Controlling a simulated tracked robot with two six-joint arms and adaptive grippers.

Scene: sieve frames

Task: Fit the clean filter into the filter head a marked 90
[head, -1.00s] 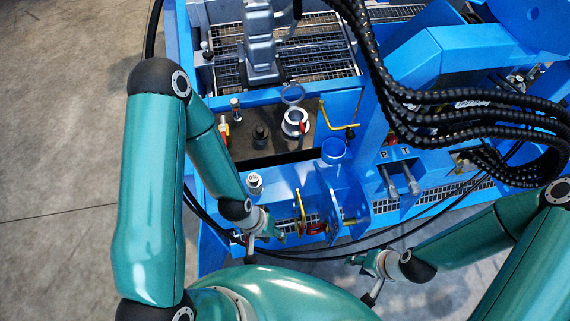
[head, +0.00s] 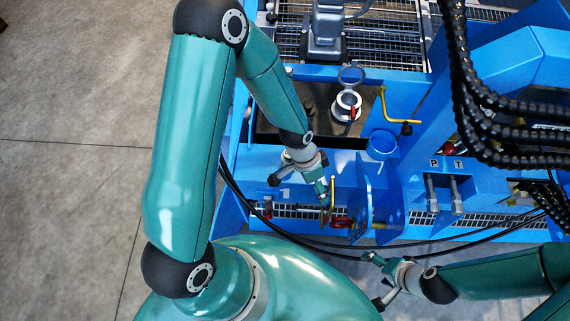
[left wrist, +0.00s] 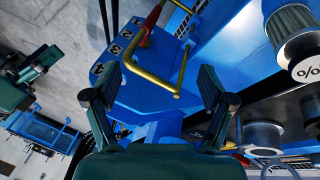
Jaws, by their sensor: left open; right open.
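My left gripper (head: 297,186) is open above the front of the blue machine. In the left wrist view its spread fingers (left wrist: 150,88) frame a bent yellow handle (left wrist: 180,72) with nothing clamped; I cannot tell whether they touch it. A grey ribbed cylinder (left wrist: 292,22) with a white "%"-like label stands at the upper right there, outside the fingers; I cannot tell whether it is the clean filter. I cannot identify a filter head marked 90. My right gripper (head: 374,280) is open and empty in front of the machine's front edge.
The yellow handle (head: 332,200) stands beside upright blue plates (head: 365,208). Behind are a white port with a red lever (head: 346,106) and a yellow bent bar (head: 387,108). Black hoses (head: 470,60) hang at the right. The floor at the left is clear.

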